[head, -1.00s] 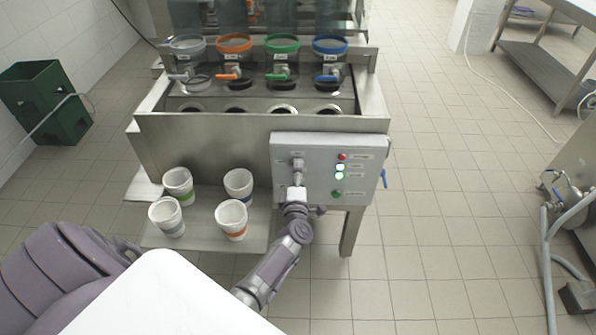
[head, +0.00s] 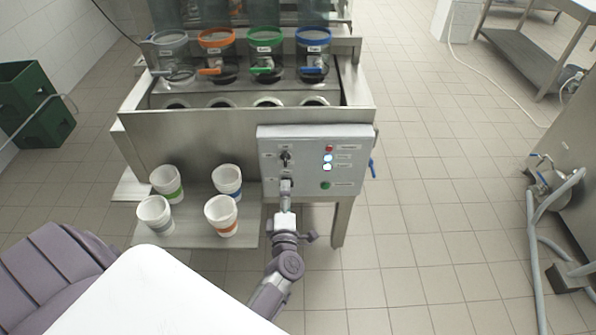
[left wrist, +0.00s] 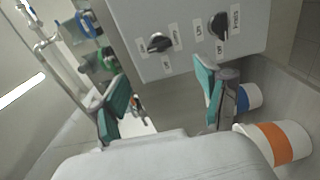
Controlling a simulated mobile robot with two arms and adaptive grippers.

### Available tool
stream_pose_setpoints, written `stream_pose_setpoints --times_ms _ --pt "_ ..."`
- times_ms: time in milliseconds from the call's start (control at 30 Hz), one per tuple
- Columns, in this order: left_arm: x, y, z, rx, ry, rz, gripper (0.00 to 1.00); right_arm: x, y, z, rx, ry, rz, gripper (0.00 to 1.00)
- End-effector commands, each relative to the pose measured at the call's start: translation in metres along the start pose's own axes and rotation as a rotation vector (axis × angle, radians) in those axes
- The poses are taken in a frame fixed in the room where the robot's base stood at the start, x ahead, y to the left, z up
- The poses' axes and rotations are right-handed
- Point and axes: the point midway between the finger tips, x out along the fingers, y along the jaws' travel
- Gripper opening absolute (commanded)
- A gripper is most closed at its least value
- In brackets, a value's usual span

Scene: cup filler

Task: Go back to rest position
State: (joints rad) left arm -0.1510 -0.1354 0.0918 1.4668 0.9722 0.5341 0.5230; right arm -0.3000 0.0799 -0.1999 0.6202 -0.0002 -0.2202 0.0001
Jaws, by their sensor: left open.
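The grey control panel (head: 305,140) is on the front right of the steel filling machine (head: 195,140). It carries dark rotary knobs (head: 285,158), a red light, lit lights and a green button. My left gripper (head: 286,187) is in front of the panel's lower left part, below the upper knob. In the left wrist view its teal-padded fingers (left wrist: 163,98) are spread with nothing between them. Two black knobs (left wrist: 160,43) show on the panel beyond the fingers, apart from them. My right gripper is not in view.
Several white cups with coloured bands (head: 222,215) stand on the steel shelf (head: 190,232) left of my left arm. Coloured dispensers (head: 264,50) stand behind. A green crate (head: 40,105) is at left. Hoses and a pump (head: 550,185) are at right. Tiled floor between is clear.

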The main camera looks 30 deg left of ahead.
Motion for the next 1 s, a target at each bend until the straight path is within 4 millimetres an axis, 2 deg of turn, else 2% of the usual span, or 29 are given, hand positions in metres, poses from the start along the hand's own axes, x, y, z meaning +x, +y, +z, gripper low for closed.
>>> stream_pose_setpoints --times_ms 167,267,367,467,600,733,800,867,900,1000 --pt "0.000 0.000 0.000 0.001 0.000 0.000 0.75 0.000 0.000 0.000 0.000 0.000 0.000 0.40" --pt "-0.003 -0.009 0.004 0.035 -0.024 -0.015 0.75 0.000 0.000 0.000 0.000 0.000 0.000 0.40" --pt "-0.015 -0.040 0.018 0.161 -0.113 -0.063 0.75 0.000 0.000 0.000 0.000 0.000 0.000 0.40" --pt "-0.042 -0.094 0.037 0.371 -0.271 -0.144 0.75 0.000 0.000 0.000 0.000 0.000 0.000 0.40" --pt "-0.102 -0.183 0.048 0.704 -0.539 -0.266 0.75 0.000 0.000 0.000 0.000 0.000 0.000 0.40" --pt "-0.168 -0.258 0.034 0.981 -0.788 -0.369 0.75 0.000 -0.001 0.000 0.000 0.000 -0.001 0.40" --pt "-0.206 -0.293 0.018 1.121 -0.922 -0.419 0.75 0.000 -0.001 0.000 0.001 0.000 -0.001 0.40" --pt "-0.238 -0.320 -0.002 1.235 -1.037 -0.460 0.75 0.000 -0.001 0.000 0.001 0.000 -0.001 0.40" --pt "-0.261 -0.336 -0.016 1.307 -1.116 -0.488 0.75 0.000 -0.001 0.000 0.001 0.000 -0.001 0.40" --pt "-0.312 -0.368 -0.056 1.473 -1.303 -0.548 0.75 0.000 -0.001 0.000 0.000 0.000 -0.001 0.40"
